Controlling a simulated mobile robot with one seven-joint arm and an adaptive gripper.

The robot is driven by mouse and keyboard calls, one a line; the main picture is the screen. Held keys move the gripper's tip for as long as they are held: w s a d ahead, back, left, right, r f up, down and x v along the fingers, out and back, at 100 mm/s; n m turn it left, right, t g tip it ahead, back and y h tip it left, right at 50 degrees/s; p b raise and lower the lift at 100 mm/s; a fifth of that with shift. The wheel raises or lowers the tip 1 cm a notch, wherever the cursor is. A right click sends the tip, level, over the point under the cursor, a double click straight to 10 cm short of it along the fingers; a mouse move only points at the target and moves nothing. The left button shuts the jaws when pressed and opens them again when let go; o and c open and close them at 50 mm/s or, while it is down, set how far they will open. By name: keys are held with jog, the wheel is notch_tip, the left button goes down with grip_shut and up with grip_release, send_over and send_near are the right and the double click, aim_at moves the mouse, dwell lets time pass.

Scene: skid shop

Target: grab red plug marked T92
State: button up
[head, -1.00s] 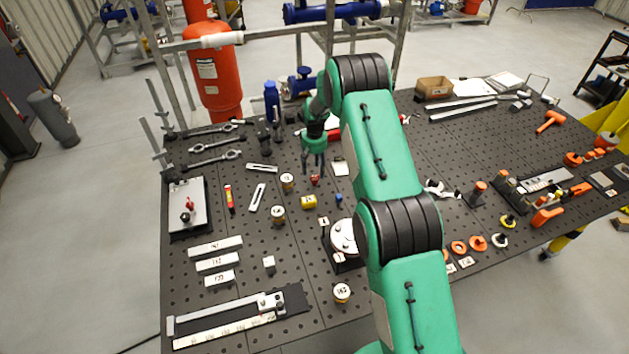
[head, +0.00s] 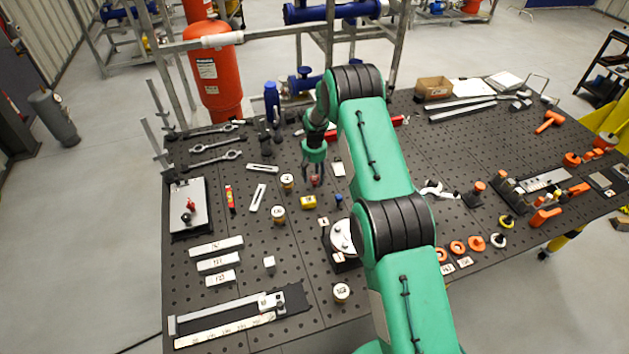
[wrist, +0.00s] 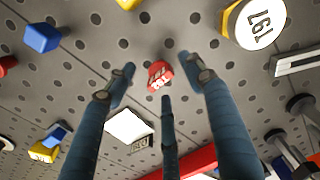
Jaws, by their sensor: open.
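The red plug (wrist: 160,76) lies on the perforated bench top in the wrist view. It has white marking on its face, tilted and too small to read surely. In the head view the red plug (head: 315,181) shows partly between my fingers. My gripper (wrist: 158,84) is open, with its blue fingers spread around the plug and a gap on each side. In the head view my gripper (head: 313,179) is low over the bench at the plug. I cannot tell whether any finger touches it.
Close by are a blue block (wrist: 42,38), a white block (wrist: 128,126) and a yellow-rimmed cap marked 161 (wrist: 258,24). A yellow block (head: 308,202) and a round dial fixture (head: 341,236) stand nearer on the bench (head: 300,250). A red bar (wrist: 190,163) lies behind.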

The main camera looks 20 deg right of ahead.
jog(key=shift+f, duration=0.75)
jog(key=c, duration=1.3)
